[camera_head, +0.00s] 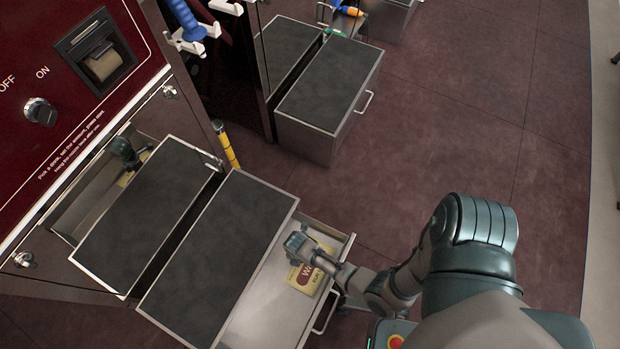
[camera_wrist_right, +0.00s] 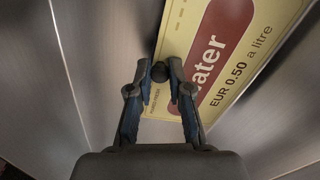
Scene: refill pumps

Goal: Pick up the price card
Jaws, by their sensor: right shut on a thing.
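The price card (camera_head: 304,279) is a yellow card with a dark red patch and lettering, lying in the open metal drawer (camera_head: 268,308). In the right wrist view the card (camera_wrist_right: 240,62) reads "ater" and "EUR 0.50 a litre" and runs out of the frame at the top right. My right gripper (camera_head: 297,241) reaches down into the drawer over the card's far end. In the wrist view my right gripper (camera_wrist_right: 161,72) has its fingertips close together on the card's left edge, shut on it. My left gripper is out of view.
A dark-topped step (camera_head: 218,255) borders the drawer on the left. A red pump panel (camera_head: 60,100) with an ON/OFF knob (camera_head: 39,112) stands at the upper left. Open floor (camera_head: 440,120) lies to the right.

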